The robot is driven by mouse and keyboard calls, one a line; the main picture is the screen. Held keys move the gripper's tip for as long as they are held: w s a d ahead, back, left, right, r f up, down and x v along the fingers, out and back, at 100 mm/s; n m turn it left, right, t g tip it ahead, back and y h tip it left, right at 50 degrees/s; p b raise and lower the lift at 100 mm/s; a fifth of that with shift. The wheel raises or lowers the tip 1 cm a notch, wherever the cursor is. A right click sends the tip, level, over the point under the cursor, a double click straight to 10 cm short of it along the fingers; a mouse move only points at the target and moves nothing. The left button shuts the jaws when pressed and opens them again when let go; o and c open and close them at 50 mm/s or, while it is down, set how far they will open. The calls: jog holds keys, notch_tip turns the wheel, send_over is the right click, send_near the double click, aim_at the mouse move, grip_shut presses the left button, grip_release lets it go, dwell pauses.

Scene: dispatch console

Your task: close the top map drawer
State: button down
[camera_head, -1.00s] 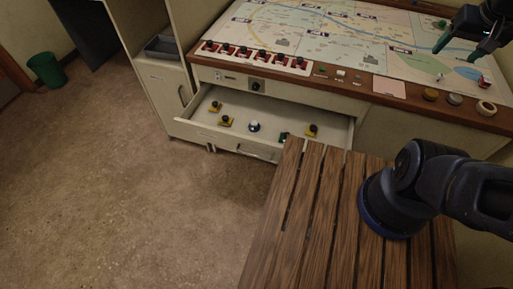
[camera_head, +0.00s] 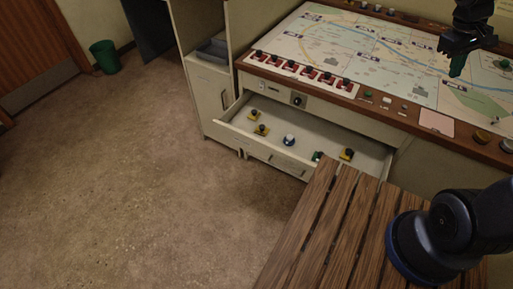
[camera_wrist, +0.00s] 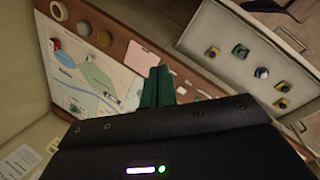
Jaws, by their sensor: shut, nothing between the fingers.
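The top map drawer (camera_head: 262,150) stands pulled out below the console's map surface in the head view, with several small knobbed pieces inside. The open drawer also shows in the wrist view (camera_wrist: 222,62), at the upper right. My gripper (camera_head: 457,66) is at the upper right of the head view, above the map and well apart from the drawer. Its green fingers (camera_wrist: 158,88) are together and empty in the wrist view. The right end of the drawer is partly hidden behind the slatted wooden surface in the head view.
The slatted wooden surface (camera_head: 318,232) is close in front of the drawer's right side. A cabinet with a grey tray (camera_head: 212,50) stands left of the drawer. A green bin (camera_head: 105,57) stands farther left. The floor (camera_head: 130,180) in front and left is clear.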

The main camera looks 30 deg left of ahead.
jog(key=w+a+f+n+h, duration=0.2)
jog(key=w+a+f+n, duration=0.15)
jog(key=a, duration=0.55)
jog(key=n+t+h, duration=0.2)
jog(key=n+t, duration=1)
jog(key=n, duration=0.5)
send_over(260, 142)
jog(key=d, duration=0.5)
notch_tip(260, 142, down, 29)
jog(key=s+a+f+n+t+y, duration=0.3)
jog(key=s+f+n+y, duration=0.1)
jog(key=s+f, duration=0.45)
jog(key=s+a+f+n+t+y, duration=0.2)
jog(key=s+f+n+y, duration=0.2)
jog(key=s+f, duration=0.45)
jog(key=shift+m, duration=0.25)
jog(key=w, duration=1.3)
jog(key=shift+w+a+r, duration=0.1)
jog(key=shift+w+r, duration=0.2)
jog(key=shift+w, duration=0.15)
jog(key=w, duration=2.3)
jog(key=shift+w, duration=0.2)
